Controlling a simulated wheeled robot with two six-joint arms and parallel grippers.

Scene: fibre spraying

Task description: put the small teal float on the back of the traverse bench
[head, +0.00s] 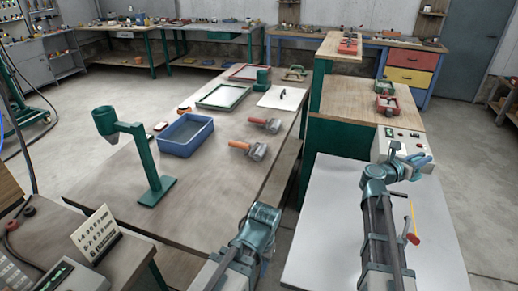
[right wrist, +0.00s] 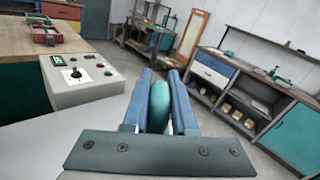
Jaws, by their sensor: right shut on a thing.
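The small teal float (right wrist: 158,106) is an elongated, rounded piece held upright between the blue fingers of my right gripper (right wrist: 160,100). In the head view my right gripper (head: 420,160) is at the right edge of the grey control box, and the float is too small to make out there. I take the right-hand bench, with a pale front top (head: 325,215) and a wooden back top (head: 365,108), as the traverse bench, but no label confirms this. My left arm's teal joint (head: 258,225) shows at the bottom, but its gripper does not.
The control box (head: 395,145) has a joystick and buttons. Red fixtures (head: 387,104) sit on the wooden top, with a raised shelf (head: 342,45) behind. The left table holds a blue tray (head: 187,134) and a green stand (head: 150,160). The pale top has free room.

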